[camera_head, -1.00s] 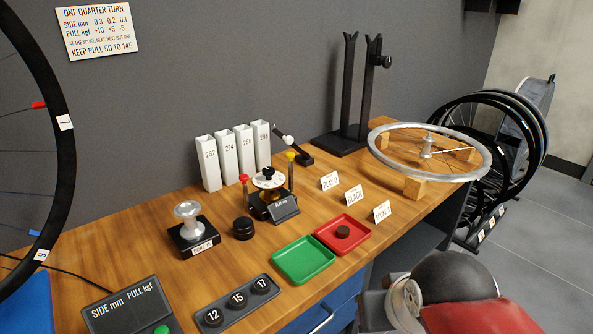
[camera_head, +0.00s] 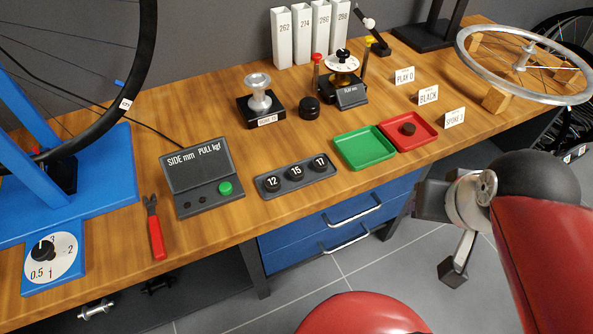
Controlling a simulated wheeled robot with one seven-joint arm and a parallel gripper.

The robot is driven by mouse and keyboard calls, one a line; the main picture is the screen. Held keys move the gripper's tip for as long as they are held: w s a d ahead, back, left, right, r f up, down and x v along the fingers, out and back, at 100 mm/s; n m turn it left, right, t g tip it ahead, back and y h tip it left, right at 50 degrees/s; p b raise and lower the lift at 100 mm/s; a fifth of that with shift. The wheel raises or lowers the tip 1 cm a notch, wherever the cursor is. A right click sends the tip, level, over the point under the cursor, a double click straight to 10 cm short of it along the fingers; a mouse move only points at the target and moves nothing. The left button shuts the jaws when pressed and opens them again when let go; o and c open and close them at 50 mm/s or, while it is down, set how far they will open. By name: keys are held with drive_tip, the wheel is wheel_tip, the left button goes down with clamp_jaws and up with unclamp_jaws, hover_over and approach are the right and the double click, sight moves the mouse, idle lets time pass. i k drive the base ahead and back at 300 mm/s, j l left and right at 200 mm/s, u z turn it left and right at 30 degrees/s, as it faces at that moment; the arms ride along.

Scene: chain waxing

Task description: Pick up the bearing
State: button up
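No part is labelled as a bearing. Small dark round pieces that could be one are in two places. One dark disc (camera_head: 407,129) lies in the red tray (camera_head: 421,142). Several others sit in a grey holder (camera_head: 313,181) on caps marked 12, 15 and 17; I cannot tell if these are bearings or pockets' covers. A larger black round piece (camera_head: 309,107) stands beside the silver hub on its black stand (camera_head: 259,99). My gripper (camera_head: 450,237) is off the bench's front edge at the right, apart from all of these.
A green tray (camera_head: 364,148) adjoins the red one. A dial stand (camera_head: 341,75) with red and yellow posts is behind. A spoked wheel (camera_head: 522,60) rests on wooden blocks at the right. A gauge box (camera_head: 200,180) and red-handled tool (camera_head: 156,230) lie left.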

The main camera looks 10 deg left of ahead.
sight(295, 172)
drive_tip(key=l+u, duration=1.1)
drive_tip(key=u, duration=0.15)
drive_tip(key=k, duration=0.05)
